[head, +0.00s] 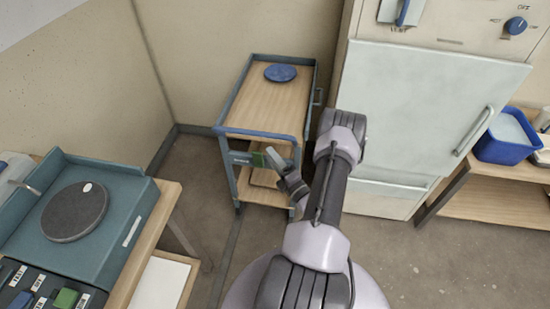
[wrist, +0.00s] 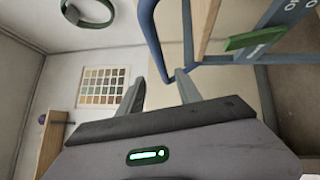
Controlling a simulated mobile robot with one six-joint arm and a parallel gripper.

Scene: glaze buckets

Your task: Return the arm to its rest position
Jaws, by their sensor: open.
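My gripper (head: 274,158) is at the end of my folded arm, in front of the near end of the trolley (head: 222,131) in the head view. In the wrist view my gripper (wrist: 161,75) has its two fingers spread apart with nothing between them. The trolley's blue handle rail (wrist: 150,35) shows just beyond the fingertips, apart from them as far as I can tell. A green piece (wrist: 255,37) sits on the trolley's end frame, right of the fingers. In the head view my wrist and forearm partly hide the trolley's lower shelf.
A blue round lid (head: 281,73) lies on the trolley's top. A pale cabinet (head: 430,110) stands close right of my arm. A workbench with a teal tray (head: 125,215) and dark disc (head: 75,212) is at left. A blue tub (head: 508,140) is far right. Floor shows between.

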